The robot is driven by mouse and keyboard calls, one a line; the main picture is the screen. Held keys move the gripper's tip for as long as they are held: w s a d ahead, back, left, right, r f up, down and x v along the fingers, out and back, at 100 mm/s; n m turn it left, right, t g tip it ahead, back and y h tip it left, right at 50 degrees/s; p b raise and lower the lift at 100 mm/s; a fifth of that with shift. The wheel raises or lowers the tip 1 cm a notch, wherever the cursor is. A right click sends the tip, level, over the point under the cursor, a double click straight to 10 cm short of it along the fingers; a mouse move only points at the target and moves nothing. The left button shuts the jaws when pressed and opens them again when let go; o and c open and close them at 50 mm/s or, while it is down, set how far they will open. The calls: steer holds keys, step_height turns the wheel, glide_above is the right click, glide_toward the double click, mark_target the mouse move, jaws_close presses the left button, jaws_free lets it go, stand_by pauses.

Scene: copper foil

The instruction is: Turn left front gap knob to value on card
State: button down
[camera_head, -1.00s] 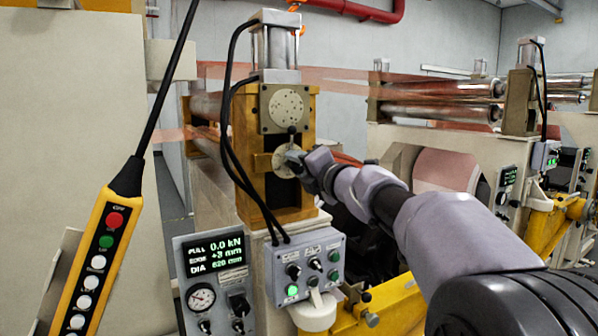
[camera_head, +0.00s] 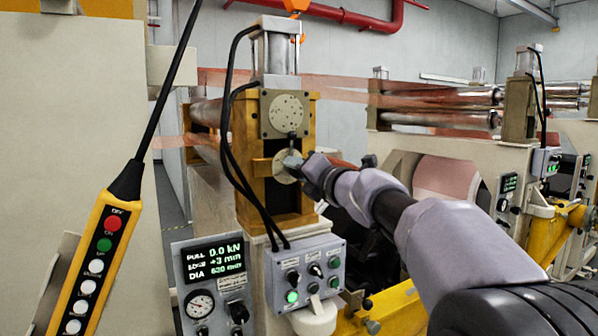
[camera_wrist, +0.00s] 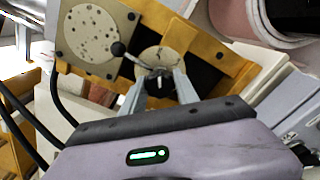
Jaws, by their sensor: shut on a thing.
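The gap knob sits on a pale round dial (camera_head: 283,175) low on the yellow roller stand. My gripper (camera_head: 294,162) reaches it from the right and covers part of it. In the wrist view, the dial (camera_wrist: 152,58) has fine marks on its face, and both fingers of my gripper (camera_wrist: 159,76) close on the knob (camera_wrist: 159,71) at its middle. A small lever with a dark ball (camera_wrist: 118,48) stands beside the dial. The dial marks are too small to read, and I cannot make out a card with a value.
A perforated plate (camera_head: 286,113) is above the dial. Black cables (camera_head: 226,130) hang left of the stand. A grey switch box (camera_head: 306,272) and a display panel (camera_head: 212,262) are below. A yellow pendant (camera_head: 98,262) hangs at the left. Copper foil (camera_head: 345,90) runs behind.

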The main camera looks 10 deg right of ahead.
steer(key=c, duration=0.9)
jaws_free()
steer(key=shift+c, duration=0.2)
steer(key=v, duration=1.7)
steer(key=shift+s+p, duration=0.2)
steer(key=shift+p, duration=0.15)
